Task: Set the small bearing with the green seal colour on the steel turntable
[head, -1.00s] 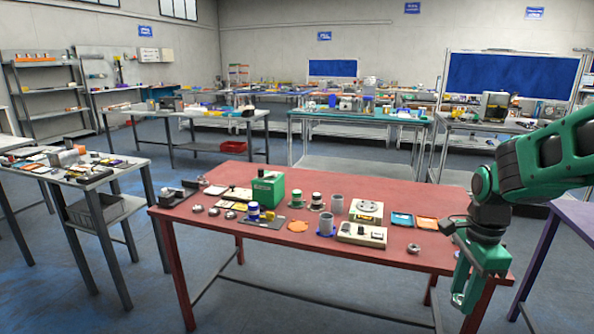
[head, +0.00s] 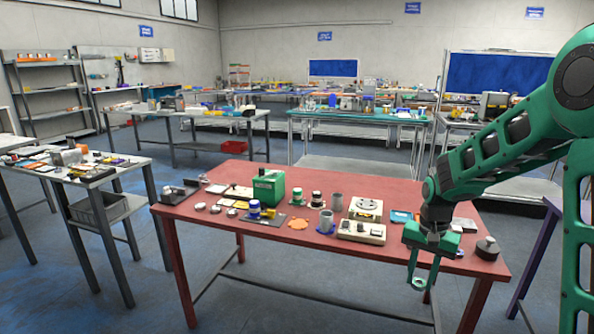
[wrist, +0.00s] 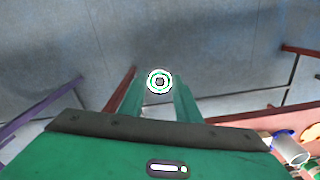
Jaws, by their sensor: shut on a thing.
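My gripper (head: 418,282) hangs low at the front edge of the red table, its fingers pointing down. In the wrist view its two green fingers (wrist: 160,90) are closed on a small round bearing (wrist: 159,81) with a green seal ring, a pale rim and a dark centre. The bearing is held at the fingertips, with the floor behind it. A dark grey disc with a raised middle (head: 487,250), possibly the steel turntable, stands at the table's right end, right of my gripper. I cannot tell for sure that it is the turntable.
The red table (head: 310,250) carries a green box (head: 268,187), a cream device with a round top (head: 366,209), a cream switch box (head: 361,231) and grey cups. Several small silver discs (head: 215,210) lie at the left. The front strip of the table is mostly clear.

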